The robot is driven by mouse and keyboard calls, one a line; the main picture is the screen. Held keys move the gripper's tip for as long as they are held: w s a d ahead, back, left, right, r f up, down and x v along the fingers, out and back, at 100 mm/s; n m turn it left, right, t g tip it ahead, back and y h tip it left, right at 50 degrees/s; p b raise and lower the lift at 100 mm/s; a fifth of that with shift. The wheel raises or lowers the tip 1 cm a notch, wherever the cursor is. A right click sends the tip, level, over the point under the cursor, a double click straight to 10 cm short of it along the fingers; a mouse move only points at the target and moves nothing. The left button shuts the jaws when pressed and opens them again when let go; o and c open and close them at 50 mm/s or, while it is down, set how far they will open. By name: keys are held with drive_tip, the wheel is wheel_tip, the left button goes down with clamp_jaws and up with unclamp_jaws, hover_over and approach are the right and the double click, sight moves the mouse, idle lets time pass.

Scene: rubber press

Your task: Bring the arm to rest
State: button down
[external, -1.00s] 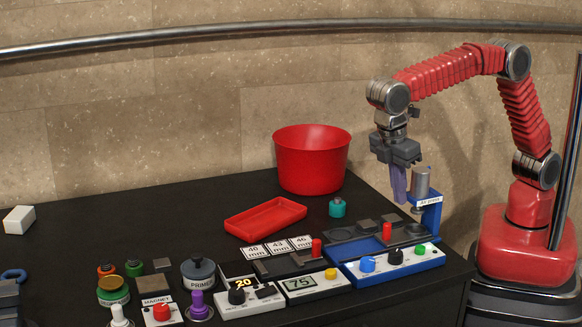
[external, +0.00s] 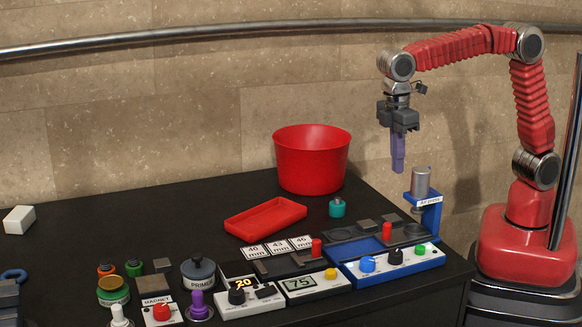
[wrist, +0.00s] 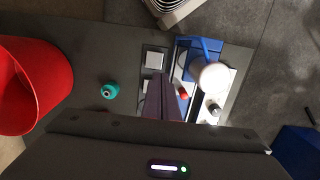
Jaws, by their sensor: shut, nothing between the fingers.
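My red arm (external: 455,50) reaches left from its base at the right edge of the table and bends down at the wrist. My gripper (external: 398,166) points straight down with its purple fingers together and empty. It hangs in the air above the back of the blue press (external: 430,214), a little left of the press's grey cylinder (external: 421,181). In the wrist view the closed fingers (wrist: 162,98) show in the middle, with the blue press frame (wrist: 202,46) just to the right.
A red bin (external: 311,160), a red tray (external: 265,218) and a teal knobbed piece (external: 337,207) stand left of the gripper. Control boxes with knobs line the table front, including a blue-based panel (external: 392,262). A white block (external: 19,219) lies far left.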

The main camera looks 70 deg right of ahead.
drive_tip(key=d+r+m+t+y, duration=0.1)
drive_tip(key=d+r+m, duration=0.1)
drive_tip(key=d, duration=0.8)
drive_tip(key=s+d+f+m+t, duration=0.1)
drive_tip(key=s+d, duration=0.4)
drive_tip(key=d, duration=0.6)
drive_tip(key=s+d+f+m+t, duration=0.2)
drive_tip(key=s+d+m+t, duration=0.2)
drive_tip(key=d, duration=0.7)
drive_tip(key=shift+s+d+m, duration=0.35)
drive_tip(key=shift+s+m, duration=0.5)
drive_tip(key=shift+m, duration=0.15)
drive_tip(key=shift+f, duration=0.1)
